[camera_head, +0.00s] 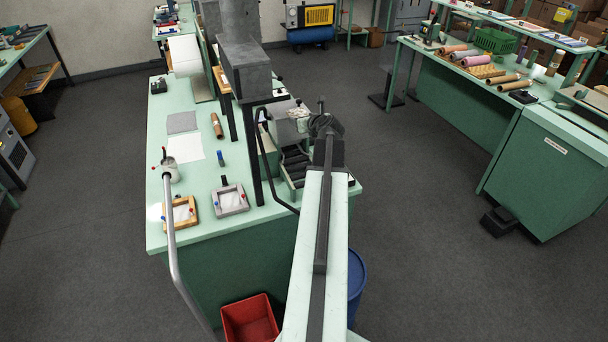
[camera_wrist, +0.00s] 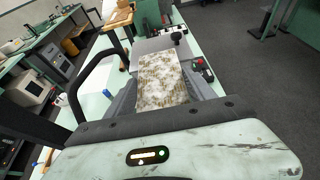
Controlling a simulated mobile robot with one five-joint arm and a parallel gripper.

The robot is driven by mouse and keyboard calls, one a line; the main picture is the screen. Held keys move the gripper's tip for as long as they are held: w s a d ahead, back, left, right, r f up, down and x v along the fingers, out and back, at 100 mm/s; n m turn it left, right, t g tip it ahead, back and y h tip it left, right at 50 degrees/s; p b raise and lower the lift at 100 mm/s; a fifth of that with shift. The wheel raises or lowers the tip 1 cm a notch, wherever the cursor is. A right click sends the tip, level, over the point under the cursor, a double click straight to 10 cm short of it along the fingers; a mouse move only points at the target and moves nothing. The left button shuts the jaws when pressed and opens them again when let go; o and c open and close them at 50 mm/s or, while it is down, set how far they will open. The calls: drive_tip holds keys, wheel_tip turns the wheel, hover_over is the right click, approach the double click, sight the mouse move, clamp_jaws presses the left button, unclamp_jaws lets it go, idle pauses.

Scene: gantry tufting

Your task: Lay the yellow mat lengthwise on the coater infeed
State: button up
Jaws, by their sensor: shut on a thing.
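My gripper (camera_head: 326,124) is over the coater (camera_head: 268,150), at the right end of the near green bench. In the wrist view, my gripper (camera_wrist: 163,96) is shut on a mottled cream-and-brown mat (camera_wrist: 163,76), which extends away from the jaws toward a grey machine top. A small mottled patch of the mat also shows in the head view (camera_head: 299,112), just left of the gripper. No plain yellow face shows. Dark rollers (camera_head: 295,164) lie low on the coater, left of my arm. Whether the mat touches the coater cannot be told.
A black curved handle (camera_wrist: 88,72) stands left of the mat, and red and green buttons (camera_wrist: 203,68) are close to its right. Two framed pieces, one wooden (camera_head: 180,214), lie on the bench (camera_head: 225,245). A red bin (camera_head: 249,318) and blue drum (camera_head: 356,275) stand on the floor.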

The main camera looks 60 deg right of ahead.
wheel_tip(320, 180, down, 23)
drive_tip(key=b, duration=2.1)
drive_tip(key=shift+f, duration=0.2)
drive_tip(key=shift+r, duration=0.25)
drive_tip(key=shift+f, duration=0.2)
drive_tip(key=o, duration=1.4)
drive_tip(key=shift+r, duration=0.1)
drive_tip(key=shift+s+a+r, duration=0.1)
drive_tip(key=shift+s+r, duration=0.05)
drive_tip(key=shift+r, duration=0.1)
drive_tip(key=shift+p+v, duration=2.35)
drive_tip(key=shift+v, duration=3.45)
